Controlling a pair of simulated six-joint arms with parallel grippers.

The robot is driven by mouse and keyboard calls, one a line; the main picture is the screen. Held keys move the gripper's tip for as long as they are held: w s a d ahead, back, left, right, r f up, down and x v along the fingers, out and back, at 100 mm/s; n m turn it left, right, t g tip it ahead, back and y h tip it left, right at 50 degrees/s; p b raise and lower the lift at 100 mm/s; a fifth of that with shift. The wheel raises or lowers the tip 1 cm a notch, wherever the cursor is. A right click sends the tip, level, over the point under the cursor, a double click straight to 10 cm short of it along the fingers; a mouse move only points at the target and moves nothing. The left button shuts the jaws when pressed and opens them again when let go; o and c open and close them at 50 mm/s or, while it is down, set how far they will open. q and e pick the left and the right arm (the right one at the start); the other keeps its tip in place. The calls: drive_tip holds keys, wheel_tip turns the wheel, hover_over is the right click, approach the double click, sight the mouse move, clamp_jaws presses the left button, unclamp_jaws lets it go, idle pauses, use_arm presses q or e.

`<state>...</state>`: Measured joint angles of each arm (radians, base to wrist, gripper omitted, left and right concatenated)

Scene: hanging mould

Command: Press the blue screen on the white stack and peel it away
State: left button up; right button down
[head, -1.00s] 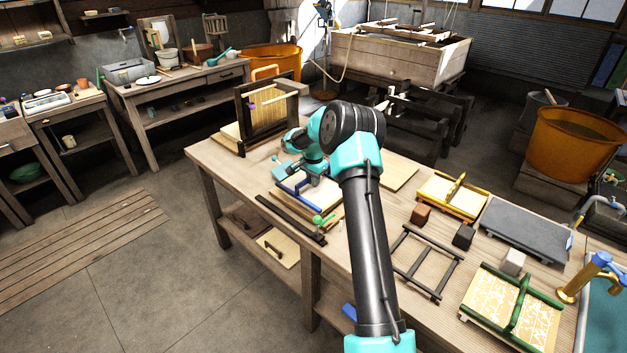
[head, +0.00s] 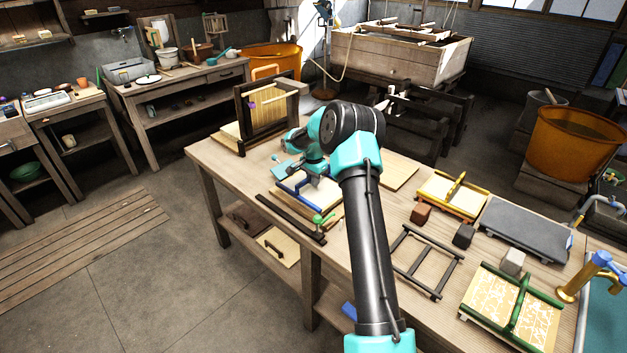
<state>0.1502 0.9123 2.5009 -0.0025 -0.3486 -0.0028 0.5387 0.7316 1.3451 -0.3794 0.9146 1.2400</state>
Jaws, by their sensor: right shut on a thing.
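The blue screen (head: 298,194) lies on or just above the white stack (head: 327,208), left of the middle of the bench. I cannot tell whether the two touch. My right gripper (head: 313,181) is shut on the blue screen, over its far part. My right arm hides much of the screen and stack on the right side. My left gripper is not in the picture.
A dark upright frame (head: 240,118) stands at the bench's far left end. A dark bar (head: 291,219) lies along the near edge. To the right are a yellow screen (head: 433,188), a black ladder-like frame (head: 404,258), a grey slab (head: 513,229) and a green screen (head: 487,307).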

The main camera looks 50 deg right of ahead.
drive_tip(key=shift+f, duration=0.65)
idle(1.1)
drive_tip(key=shift+r, duration=1.35)
drive_tip(key=shift+r, duration=3.45)
